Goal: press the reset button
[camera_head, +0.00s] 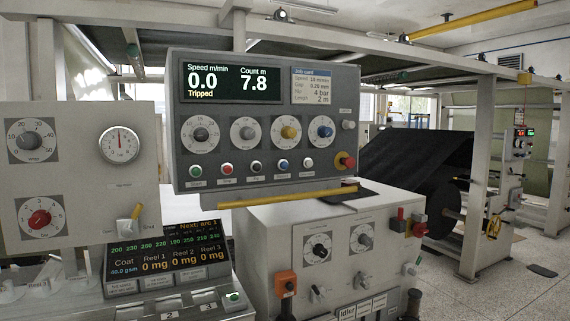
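The grey control panel (345,110) hangs in the middle of the view. Its screen (230,83) reads speed 0.0 m/min, count 7.8 m and "Tripped". A row of push buttons runs along its lower part: green (196,171), red (226,168), dark (256,165), blue (282,164) and white (308,162). The small labels under them are too small to read, so I cannot tell for sure which is the reset button. A red mushroom button on a yellow base (345,161) sits at the lower right. My gripper is not in view.
Several dials, one with a yellow knob (289,133), sit above the buttons. A yellow bar (288,198) runs below the panel. A white cabinet (82,170) stands left, another (262,255) below. A black roll (440,205) is behind right; floor (510,290) is mostly clear at right.

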